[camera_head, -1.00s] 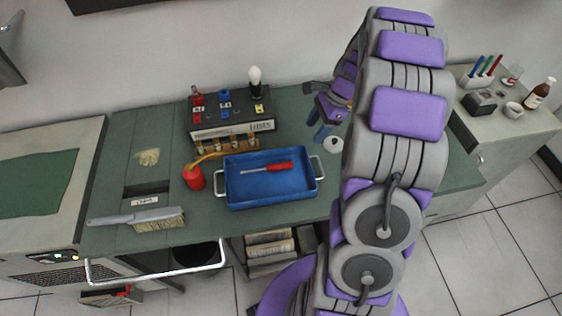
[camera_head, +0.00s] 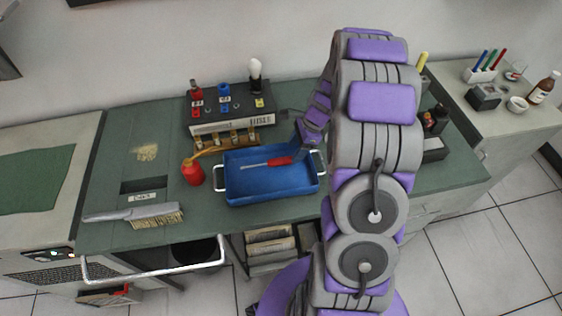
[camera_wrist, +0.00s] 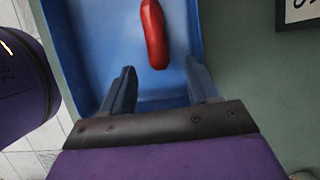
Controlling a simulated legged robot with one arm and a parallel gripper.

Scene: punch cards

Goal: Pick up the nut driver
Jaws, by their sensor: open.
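The nut driver, with a red handle (camera_head: 280,161) and a thin metal shaft, lies in the blue tray (camera_head: 270,196) on the green bench. In the wrist view its red handle (camera_wrist: 154,35) points down between my finger tips, and the shaft is out of frame. My gripper (camera_wrist: 160,85) is open and empty, with one dark finger on each side of the handle's line. In the head view my gripper (camera_head: 303,150) is over the tray's right end, close to the handle, partly hidden by my arm. I cannot tell its exact height above the handle.
The tray has metal handles (camera_head: 219,178) at its ends. A red oil can (camera_head: 193,173) stands left of it, and a black terminal box (camera_head: 231,108) stands behind. A brush (camera_head: 140,215) lies at the front left. The bench between brush and box is mostly clear.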

